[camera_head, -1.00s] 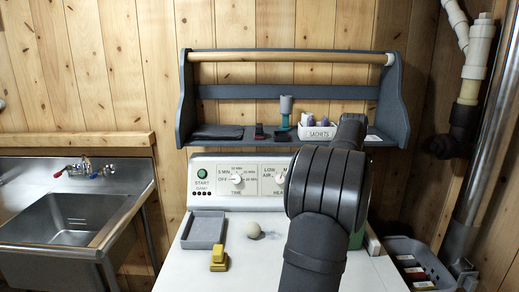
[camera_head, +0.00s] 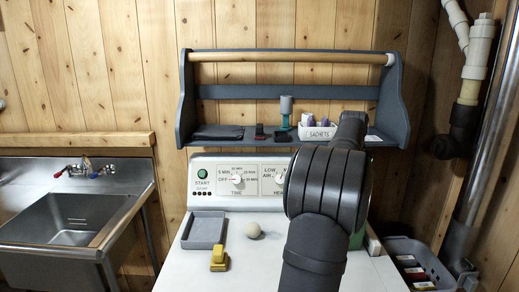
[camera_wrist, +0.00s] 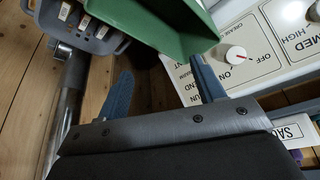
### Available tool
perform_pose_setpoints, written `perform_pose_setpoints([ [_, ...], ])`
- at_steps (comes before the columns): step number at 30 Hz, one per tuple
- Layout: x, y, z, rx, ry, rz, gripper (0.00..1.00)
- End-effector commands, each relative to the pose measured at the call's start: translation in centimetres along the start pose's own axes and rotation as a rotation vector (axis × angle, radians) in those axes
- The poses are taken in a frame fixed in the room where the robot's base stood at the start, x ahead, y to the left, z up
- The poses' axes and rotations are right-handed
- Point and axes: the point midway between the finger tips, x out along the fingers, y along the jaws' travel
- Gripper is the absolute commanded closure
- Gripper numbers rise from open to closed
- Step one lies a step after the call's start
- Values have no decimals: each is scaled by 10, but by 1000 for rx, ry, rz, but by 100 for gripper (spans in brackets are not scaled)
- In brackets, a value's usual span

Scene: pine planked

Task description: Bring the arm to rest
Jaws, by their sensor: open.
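My gripper (camera_wrist: 162,68) shows in the wrist view with its two blue-grey fingers spread apart and nothing between them. In the head view my black arm rises in front of the white machine (camera_head: 190,270) and hides the gripper. In the wrist view a green container (camera_wrist: 150,25) lies just past the fingertips; I cannot tell whether they touch. A strip of green (camera_head: 356,240) also shows behind my arm in the head view. The machine's control panel (camera_wrist: 275,50) is to the right of the fingers in the wrist view.
A grey shelf (camera_head: 290,92) holds a sachets box (camera_head: 317,131) and a small bottle stand (camera_head: 286,112). A grey tray (camera_head: 204,232), yellow object (camera_head: 219,258) and pale ball (camera_head: 253,230) sit on the machine's top. A grey crate (camera_head: 420,262) is right; a sink (camera_head: 65,220) left.

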Motion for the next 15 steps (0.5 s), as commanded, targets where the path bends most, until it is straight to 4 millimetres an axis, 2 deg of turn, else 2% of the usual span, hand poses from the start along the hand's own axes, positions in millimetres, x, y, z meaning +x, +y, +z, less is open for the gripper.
perform_pose_setpoints([
  [3, -26, 0, -1, 0, 4, -1, 38],
  [15, -105, 0, -1, -1, 3, 0, 38],
])
